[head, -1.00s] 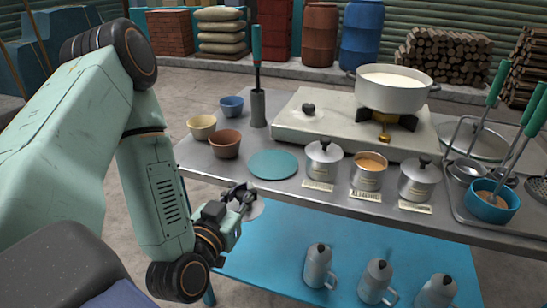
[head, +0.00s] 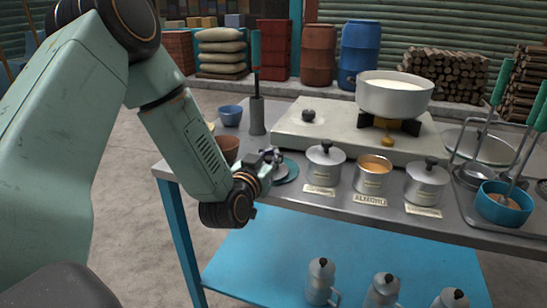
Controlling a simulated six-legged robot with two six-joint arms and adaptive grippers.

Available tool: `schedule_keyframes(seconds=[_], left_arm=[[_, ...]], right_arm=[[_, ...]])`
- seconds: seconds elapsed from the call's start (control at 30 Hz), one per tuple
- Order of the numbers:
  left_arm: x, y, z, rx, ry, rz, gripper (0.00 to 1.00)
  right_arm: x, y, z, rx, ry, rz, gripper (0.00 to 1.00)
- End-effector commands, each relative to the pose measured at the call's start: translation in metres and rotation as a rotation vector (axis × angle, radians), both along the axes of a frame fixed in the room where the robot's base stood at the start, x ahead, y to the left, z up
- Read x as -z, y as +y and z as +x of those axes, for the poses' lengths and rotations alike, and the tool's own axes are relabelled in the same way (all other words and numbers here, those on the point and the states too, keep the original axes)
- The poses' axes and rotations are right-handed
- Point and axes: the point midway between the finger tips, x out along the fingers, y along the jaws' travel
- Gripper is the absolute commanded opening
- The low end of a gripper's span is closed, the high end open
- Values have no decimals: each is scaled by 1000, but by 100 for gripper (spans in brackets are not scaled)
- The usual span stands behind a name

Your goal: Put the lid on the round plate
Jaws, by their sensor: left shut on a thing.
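The round plate (head: 291,176) is a flat teal disc on the steel table, left of the pots. It is partly covered by my left gripper (head: 271,158) and the lid. My left gripper is shut on the small grey metal lid (head: 280,171). The lid is over the plate; I cannot tell whether it touches it. An open metal pot with orange contents (head: 374,174) stands to the right. My right gripper is not in view.
Lidded pots stand on each side of the open one (head: 325,164) (head: 427,181). A brown bowl (head: 228,148) is close behind my left gripper. The stove (head: 330,133) with a large milk pot (head: 395,96) is behind. Metal jugs (head: 320,281) stand on the blue lower shelf.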

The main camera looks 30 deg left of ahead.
Motion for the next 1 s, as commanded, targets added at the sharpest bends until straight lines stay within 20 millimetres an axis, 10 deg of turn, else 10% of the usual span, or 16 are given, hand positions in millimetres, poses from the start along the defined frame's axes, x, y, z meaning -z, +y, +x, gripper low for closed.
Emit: schedule_keyframes(seconds=[0.6,0.63,1.0], left_arm=[[6,3,16,0,0,-1,0],[6,3,16,0,0,-1,17],[5,3,16,0,0,-1,44]], right_arm=[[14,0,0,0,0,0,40],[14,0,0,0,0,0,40],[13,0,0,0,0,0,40]])
